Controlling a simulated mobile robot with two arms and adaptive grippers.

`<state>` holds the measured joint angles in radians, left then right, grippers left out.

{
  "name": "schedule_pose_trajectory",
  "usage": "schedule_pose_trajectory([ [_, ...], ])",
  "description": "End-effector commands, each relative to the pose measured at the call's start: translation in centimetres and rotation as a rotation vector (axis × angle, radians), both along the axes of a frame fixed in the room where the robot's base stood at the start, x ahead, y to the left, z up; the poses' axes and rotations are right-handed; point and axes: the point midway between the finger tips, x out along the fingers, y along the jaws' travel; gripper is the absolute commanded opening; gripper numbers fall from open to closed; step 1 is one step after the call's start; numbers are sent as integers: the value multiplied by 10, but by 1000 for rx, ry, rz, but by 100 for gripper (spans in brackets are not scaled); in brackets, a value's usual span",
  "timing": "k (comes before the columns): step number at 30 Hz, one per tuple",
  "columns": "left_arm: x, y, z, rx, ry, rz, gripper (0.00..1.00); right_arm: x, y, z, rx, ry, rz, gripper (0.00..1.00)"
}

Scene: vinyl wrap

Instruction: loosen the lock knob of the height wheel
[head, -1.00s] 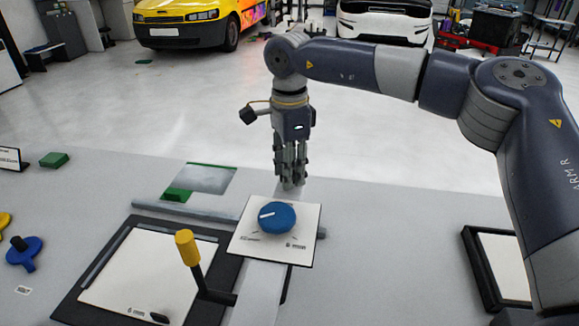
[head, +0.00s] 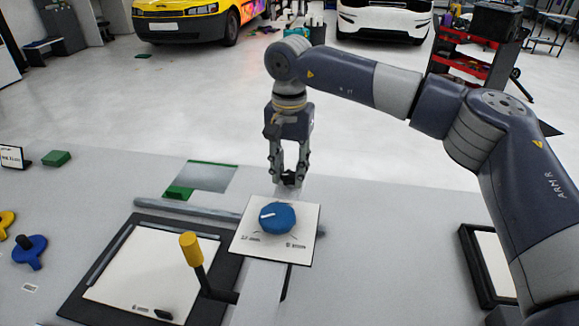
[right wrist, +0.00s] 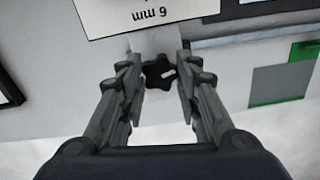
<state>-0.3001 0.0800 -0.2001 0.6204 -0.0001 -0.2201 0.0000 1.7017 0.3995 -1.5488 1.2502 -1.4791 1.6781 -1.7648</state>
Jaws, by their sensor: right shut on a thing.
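The lock knob is a small black star-shaped knob with a white mark (right wrist: 158,75), seen between my fingertips in the right wrist view. In the head view it is a dark shape (head: 289,179) just behind the white dial plate (head: 247,246). A blue round dial with a white pointer line (head: 278,218) sits on that plate; it looks like the height wheel. My right gripper (head: 288,176) points straight down and is shut on the black knob, one finger on each side. Small gaps seem to show in the right wrist view (right wrist: 160,82). My left gripper is not in view.
A yellow-handled lever (head: 190,249) rises left of the plate, beside a black-framed white panel (head: 140,275). A grey bar (head: 180,208) and a grey-green sheet (head: 208,177) lie behind. A black-framed tray (head: 479,270) is at right. Blue and yellow knobs lie far left.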

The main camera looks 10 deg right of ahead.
Motion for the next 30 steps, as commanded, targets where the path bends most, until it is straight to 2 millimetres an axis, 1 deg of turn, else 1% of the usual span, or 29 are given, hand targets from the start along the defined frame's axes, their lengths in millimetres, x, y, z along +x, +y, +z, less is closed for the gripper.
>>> schedule_pose_trajectory([
  [6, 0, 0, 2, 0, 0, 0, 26, 0, 0, 0, 1, 0, 143, 7],
  [12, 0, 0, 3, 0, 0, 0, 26, 0, 0, 1, 1, -2, 225, 7],
  [18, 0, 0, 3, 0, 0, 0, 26, 0, 0, 1, 0, -1, 264, 7],
  [30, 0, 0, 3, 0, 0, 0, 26, 0, 0, 1, 0, -1, 271, 7],
])
